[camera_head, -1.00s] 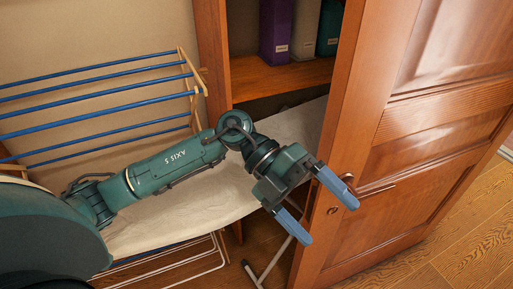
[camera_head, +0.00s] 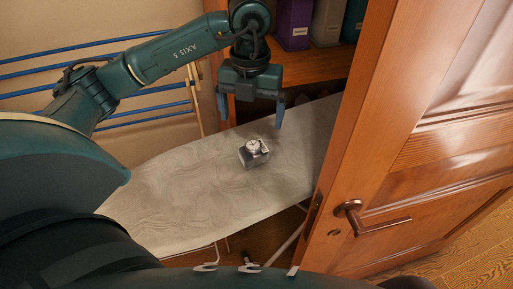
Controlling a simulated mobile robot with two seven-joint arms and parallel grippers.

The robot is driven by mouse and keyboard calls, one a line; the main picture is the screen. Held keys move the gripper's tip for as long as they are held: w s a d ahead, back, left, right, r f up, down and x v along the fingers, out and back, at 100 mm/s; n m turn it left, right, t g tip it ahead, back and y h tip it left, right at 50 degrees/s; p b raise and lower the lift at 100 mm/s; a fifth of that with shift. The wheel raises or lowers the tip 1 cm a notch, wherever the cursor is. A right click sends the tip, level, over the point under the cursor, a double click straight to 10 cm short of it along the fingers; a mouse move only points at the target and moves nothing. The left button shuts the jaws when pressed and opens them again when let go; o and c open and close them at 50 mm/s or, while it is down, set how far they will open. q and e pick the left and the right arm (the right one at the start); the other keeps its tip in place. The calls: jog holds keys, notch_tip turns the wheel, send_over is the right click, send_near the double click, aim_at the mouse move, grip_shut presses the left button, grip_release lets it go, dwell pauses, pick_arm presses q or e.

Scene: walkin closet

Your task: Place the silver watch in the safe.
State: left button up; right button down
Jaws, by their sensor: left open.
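The silver watch (camera_head: 254,146) sits on a small dark stand or box (camera_head: 253,159) on the ironing board, and its fine detail is too small to tell. My left gripper (camera_head: 251,116) is open and empty. It points downward above and slightly behind the watch, with its two blue fingers spread apart and not touching it. My right gripper is not in view. No safe can be made out in this view.
The pale ironing board (camera_head: 185,200) stands in front of a wooden cabinet shelf (camera_head: 305,68) holding binders (camera_head: 294,22). An open wooden door (camera_head: 400,160) with a bronze handle (camera_head: 370,218) stands close on the right. A blue-barred drying rack (camera_head: 150,117) is at the left.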

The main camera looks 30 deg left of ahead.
aim_at(254, 144)
pick_arm(q)
notch_tip(254, 144, down, 5)
jog(key=shift+f, duration=0.1)
jog(key=f, duration=0.1)
jog(key=f+p, duration=0.1)
jog(key=f, duration=0.2)
jog(key=shift+w+d+f, duration=0.1)
jog(key=shift+w+f, duration=0.15)
jog(key=shift+f, duration=0.1)
jog(key=shift+c, duration=0.5)
jog(key=c, duration=1)
jog(key=shift+r, duration=0.1)
